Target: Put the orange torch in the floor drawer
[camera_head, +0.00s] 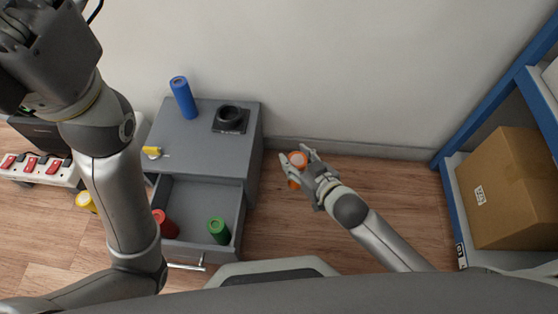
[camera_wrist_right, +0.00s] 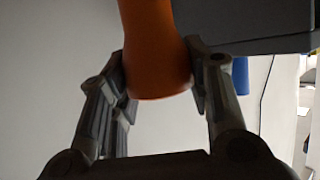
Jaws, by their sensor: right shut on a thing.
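The orange torch (camera_head: 295,162) is held in my right gripper (camera_head: 300,165), to the right of the grey cabinet in the head view. The right wrist view shows the orange torch (camera_wrist_right: 157,50) between the two fingers, with both fingers against its sides. The floor drawer (camera_head: 195,255) is pulled open at the front of the cabinet (camera_head: 205,140). A red cylinder (camera_head: 165,224) and a green cylinder (camera_head: 219,231) stand in it. My left arm crosses the left of the head view; its fingertips are out of view.
A blue cylinder (camera_head: 183,97) and a black round-topped item (camera_head: 230,119) stand on the cabinet, with a yellow item (camera_head: 152,152) at its front left. A power strip (camera_head: 38,170) is at far left. A blue shelf holds a cardboard box (camera_head: 512,190) at right.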

